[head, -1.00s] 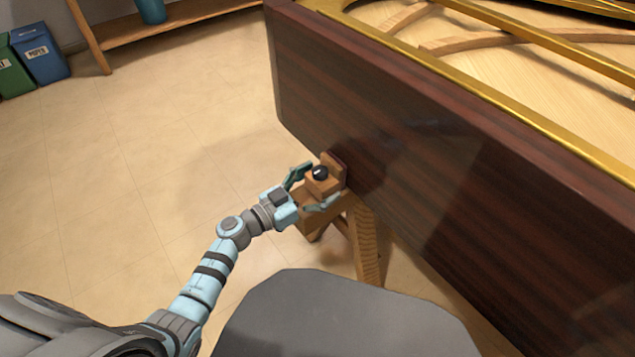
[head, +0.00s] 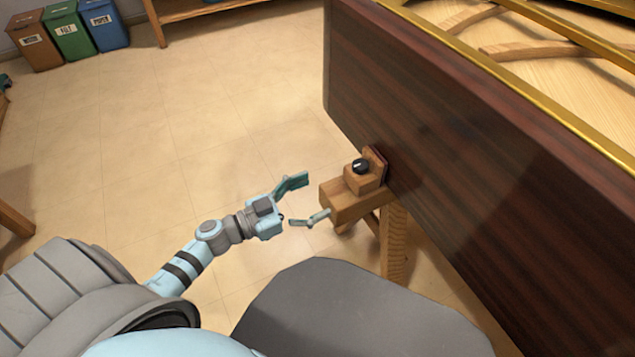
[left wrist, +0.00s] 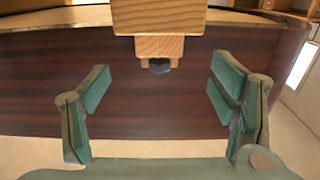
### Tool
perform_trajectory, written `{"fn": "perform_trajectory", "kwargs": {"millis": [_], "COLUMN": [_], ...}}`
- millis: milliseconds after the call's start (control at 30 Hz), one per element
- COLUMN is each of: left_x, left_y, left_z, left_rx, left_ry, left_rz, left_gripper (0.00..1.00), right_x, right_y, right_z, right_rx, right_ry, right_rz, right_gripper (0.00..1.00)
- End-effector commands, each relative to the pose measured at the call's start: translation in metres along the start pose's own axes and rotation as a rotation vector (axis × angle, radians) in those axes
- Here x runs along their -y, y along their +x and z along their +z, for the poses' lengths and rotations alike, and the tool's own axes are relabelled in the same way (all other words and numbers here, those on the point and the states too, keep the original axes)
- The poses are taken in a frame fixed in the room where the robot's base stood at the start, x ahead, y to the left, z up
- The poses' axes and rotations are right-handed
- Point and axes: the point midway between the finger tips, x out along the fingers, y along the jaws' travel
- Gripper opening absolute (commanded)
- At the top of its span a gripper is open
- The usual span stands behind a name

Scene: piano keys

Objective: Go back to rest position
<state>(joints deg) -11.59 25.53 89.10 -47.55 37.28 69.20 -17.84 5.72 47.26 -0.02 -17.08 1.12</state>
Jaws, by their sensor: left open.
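My left gripper (head: 302,202) is open and empty in the head view, just left of a wooden block (head: 345,203) with a dark round knob (head: 361,166) on top. The gripper is apart from the block. In the left wrist view its two green fingers (left wrist: 163,105) are spread wide, with the wooden block (left wrist: 148,18) and the dark knob (left wrist: 160,66) beyond them at the top middle. My right gripper is in neither view.
The dark wooden piano side (head: 450,170) stands right of the gripper, with a wooden leg (head: 393,245) under the block. A grey seat-like surface (head: 360,315) is at the bottom. Colored bins (head: 70,35) stand far left. Open tiled floor (head: 170,150) lies left of the gripper.

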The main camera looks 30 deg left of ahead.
Motion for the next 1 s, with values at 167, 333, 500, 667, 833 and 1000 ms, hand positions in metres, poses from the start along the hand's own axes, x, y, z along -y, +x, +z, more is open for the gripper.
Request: {"fn": "perform_trajectory", "kwargs": {"millis": [167, 333, 500, 667, 833, 1000], "left_x": [0.0, 0.023, 0.032, -0.065, -0.157, -0.18], "left_y": [0.0, -0.013, -0.114, -0.239, -0.313, -0.33], "left_z": [0.0, 0.008, 0.094, 0.164, 0.179, 0.184], "left_rx": [0.0, 0.067, 0.525, 1.063, 1.382, 1.454], "left_ry": [0.0, -0.03, -0.131, -0.25, -0.35, -0.376], "left_rz": [0.0, -0.152, -0.562, -0.643, -0.563, -0.529], "left_gripper": [0.78, 0.78, 0.78, 0.78, 0.78, 0.78], "right_x": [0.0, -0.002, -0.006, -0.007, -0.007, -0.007], "right_y": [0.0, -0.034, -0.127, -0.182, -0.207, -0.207], "right_z": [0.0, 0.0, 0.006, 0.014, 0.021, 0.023], "right_rx": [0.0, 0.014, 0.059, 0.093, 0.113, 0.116], "right_ry": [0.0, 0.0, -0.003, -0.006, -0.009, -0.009], "right_rz": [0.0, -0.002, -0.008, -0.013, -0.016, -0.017], "right_gripper": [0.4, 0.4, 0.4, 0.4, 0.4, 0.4]}}
